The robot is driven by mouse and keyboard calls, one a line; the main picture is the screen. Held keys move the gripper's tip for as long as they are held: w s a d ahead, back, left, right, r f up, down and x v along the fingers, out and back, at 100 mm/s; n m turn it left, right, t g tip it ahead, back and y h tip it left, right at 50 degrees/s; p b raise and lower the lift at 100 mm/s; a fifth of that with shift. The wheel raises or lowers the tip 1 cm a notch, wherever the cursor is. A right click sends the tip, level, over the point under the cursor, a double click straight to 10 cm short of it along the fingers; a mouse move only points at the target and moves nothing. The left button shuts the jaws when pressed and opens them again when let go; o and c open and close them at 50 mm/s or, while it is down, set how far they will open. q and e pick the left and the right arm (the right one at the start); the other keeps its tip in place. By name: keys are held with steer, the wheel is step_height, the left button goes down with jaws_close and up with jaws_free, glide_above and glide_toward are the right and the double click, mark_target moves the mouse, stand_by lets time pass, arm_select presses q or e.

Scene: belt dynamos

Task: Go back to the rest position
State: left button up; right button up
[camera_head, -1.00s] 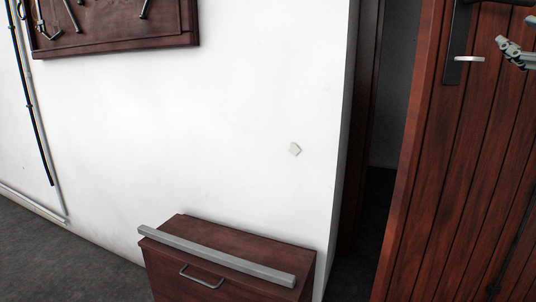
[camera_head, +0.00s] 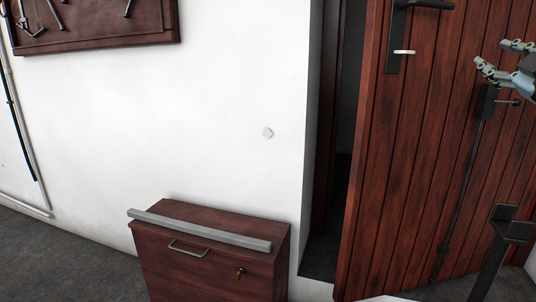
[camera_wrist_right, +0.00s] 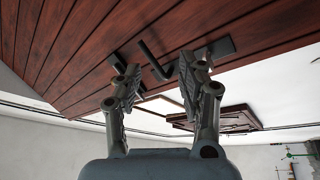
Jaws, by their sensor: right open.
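My right gripper (camera_head: 500,60) shows at the right edge of the head view, in front of the wooden door. In the right wrist view the right gripper (camera_wrist_right: 158,85) has its two fingers spread apart with nothing between them. The reddish-brown plank door (camera_head: 430,150) stands open beside a dark doorway. Its black handle plate (camera_head: 393,45) and lever are at the top, left of the gripper and apart from it in the head view. The door (camera_wrist_right: 75,50) and a dark lever handle (camera_wrist_right: 154,62) also show beyond the fingers in the wrist view. My left gripper is not in view.
A brown cabinet (camera_head: 205,265) with a grey bar (camera_head: 198,230) on top stands against the white wall (camera_head: 200,120). A tool board (camera_head: 95,25) hangs at upper left. A dark post-like part (camera_head: 500,240) stands at lower right. Grey floor (camera_head: 70,255) is clear at lower left.

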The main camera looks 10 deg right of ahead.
steer(key=s+d+f+m+g+h, duration=0.25)
steer(key=d+f, duration=0.35)
steer(key=f, duration=0.5)
steer(key=s+d+f+m+g+h, duration=0.2)
steer(key=d+f+g, duration=0.3)
steer(key=f, duration=0.6)
steer(key=s+f+m+g, duration=0.15)
steer(key=s+f, duration=0.25)
steer(key=f, duration=0.4)
steer(key=s+d+f+g, duration=0.1)
steer(key=s+f+g, duration=0.1)
steer(key=s+f, duration=0.5)
steer(key=s+f+m+g, duration=0.1)
steer(key=s+f, duration=0.1)
steer(key=f, duration=0.8)
steer(key=s+a+f+g+y, duration=0.2)
steer(key=s+a+f, duration=0.4)
steer(key=s+f, duration=0.3)
steer(key=s+a+f+g+y, duration=0.1)
steer(key=s+a+f+g, duration=0.2)
steer(key=s+a+f, duration=0.5)
steer(key=s+a+f+g+y, duration=0.1)
steer(key=s+a+f+y, duration=0.1)
steer(key=s+a+f, duration=0.5)
steer(key=s+a+f+m+g+y, duration=0.1)
steer(key=s+a+f, duration=0.6)
steer(key=s+a, duration=0.7)
steer(key=shift+a+f+g+y, duration=0.35)
steer(key=shift+a+g+y, duration=0.45)
steer(key=shift+y, duration=0.05)
